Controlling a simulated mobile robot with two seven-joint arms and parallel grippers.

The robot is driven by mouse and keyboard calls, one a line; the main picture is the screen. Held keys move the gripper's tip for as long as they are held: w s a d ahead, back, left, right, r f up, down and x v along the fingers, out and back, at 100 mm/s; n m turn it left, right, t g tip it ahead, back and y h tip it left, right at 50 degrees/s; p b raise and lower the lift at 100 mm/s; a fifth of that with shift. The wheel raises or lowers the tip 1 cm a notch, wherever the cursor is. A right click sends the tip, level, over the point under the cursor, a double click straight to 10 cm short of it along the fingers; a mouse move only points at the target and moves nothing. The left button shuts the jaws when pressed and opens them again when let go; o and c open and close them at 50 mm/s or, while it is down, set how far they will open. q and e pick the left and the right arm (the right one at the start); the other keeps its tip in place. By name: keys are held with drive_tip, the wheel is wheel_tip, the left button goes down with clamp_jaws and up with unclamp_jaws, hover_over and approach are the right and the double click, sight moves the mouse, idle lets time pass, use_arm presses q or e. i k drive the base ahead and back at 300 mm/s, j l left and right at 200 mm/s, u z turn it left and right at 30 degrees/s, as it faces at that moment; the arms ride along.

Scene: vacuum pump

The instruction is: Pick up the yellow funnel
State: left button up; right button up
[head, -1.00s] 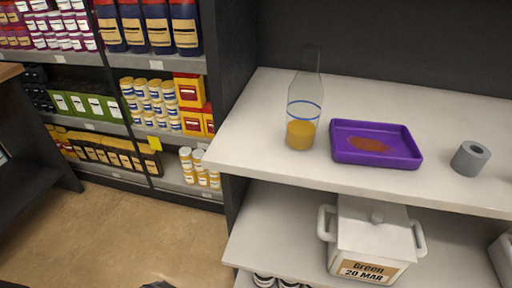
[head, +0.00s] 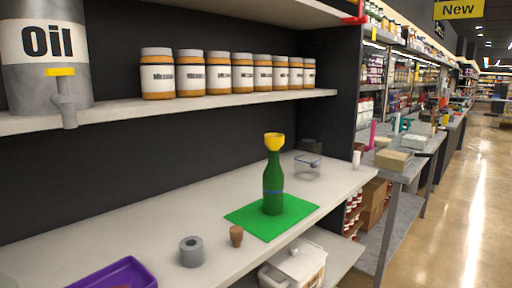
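The yellow funnel (head: 274,142) sits in the mouth of a green bottle (head: 273,184). The bottle stands upright on a green mat (head: 245,218) on the white shelf, a little right of the middle of the head view. Neither of my grippers shows in this view. The funnel's spout is hidden inside the bottle neck.
A grey ring (head: 191,251) and a brown cork (head: 236,236) stand left of the mat. A purple tray (head: 118,274) is at the lower left. A clear glass vessel (head: 307,166) stands behind the bottle. Labelled jars (head: 219,75) line the upper shelf. The counter left of the mat is mostly clear.

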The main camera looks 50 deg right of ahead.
sight(274, 142)
drive_tip(key=l+z, duration=0.2)
drive_tip(key=z, duration=1.35)
drive_tip(key=i+l+u, duration=0.1)
drive_tip(key=l, duration=0.25)
drive_tip(key=i+l, duration=0.2)
drive_tip(key=l, duration=0.2)
drive_tip(key=i+l+u, duration=0.15)
drive_tip(key=l, duration=0.2)
drive_tip(key=i+l, duration=0.1)
drive_tip(key=l, duration=0.3)
drive_tip(key=u, duration=0.05)
